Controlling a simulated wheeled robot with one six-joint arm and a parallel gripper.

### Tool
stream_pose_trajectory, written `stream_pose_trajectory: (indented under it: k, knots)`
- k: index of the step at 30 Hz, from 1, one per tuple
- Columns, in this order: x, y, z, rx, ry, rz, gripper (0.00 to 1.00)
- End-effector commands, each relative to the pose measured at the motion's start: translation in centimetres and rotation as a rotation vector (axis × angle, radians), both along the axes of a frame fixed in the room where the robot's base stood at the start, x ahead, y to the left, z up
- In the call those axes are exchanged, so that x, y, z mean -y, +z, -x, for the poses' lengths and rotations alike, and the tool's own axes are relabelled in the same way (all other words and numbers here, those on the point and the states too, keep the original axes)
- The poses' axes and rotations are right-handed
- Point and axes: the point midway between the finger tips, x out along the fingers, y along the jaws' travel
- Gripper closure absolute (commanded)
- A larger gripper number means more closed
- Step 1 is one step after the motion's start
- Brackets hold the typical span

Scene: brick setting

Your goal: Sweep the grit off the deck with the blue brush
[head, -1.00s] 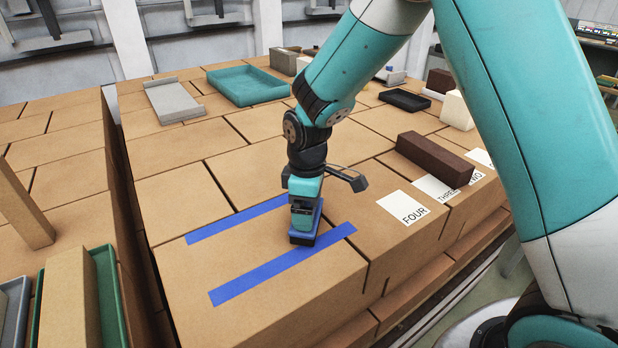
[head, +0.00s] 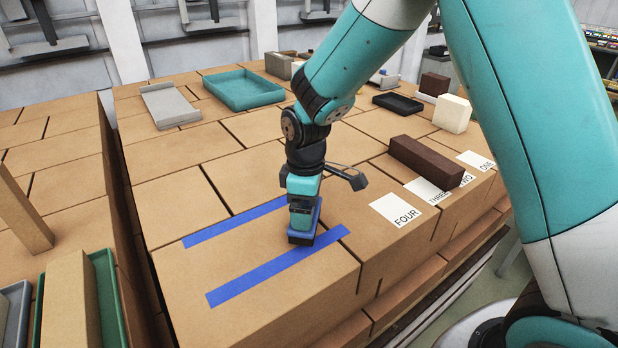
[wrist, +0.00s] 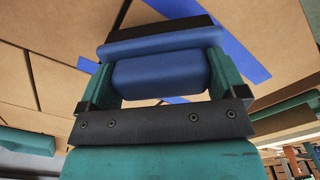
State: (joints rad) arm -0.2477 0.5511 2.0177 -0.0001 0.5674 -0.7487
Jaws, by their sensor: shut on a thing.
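My gripper (head: 304,208) points down over the near part of the brown deck (head: 180,205). It is shut on the blue brush (head: 303,236), whose dark underside meets or nearly meets the deck at the right end of the two blue tape strips. In the wrist view the fingers (wrist: 160,85) clasp the brush's blue handle (wrist: 160,76), with its wider blue and black head (wrist: 160,38) beyond. The lower blue strip (head: 270,270) and the upper blue strip (head: 230,222) run roughly parallel. I cannot make out any grit.
A dark brown block (head: 425,160) lies to the right, beside white cards such as FOUR (head: 397,208). A teal tray (head: 246,89), a grey tray (head: 170,105) and a black tray (head: 402,103) stand farther back. A gap splits off the left stack (head: 50,190).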

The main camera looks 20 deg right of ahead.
Motion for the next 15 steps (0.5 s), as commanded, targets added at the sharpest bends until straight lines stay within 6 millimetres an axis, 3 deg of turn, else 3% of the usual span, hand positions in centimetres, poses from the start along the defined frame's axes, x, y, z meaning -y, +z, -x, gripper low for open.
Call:
stream_pose_trajectory:
  k: [15]
  knots:
    - [-0.2, 4.9, 0.1, -0.004, 0.004, 0.001, 0.32]
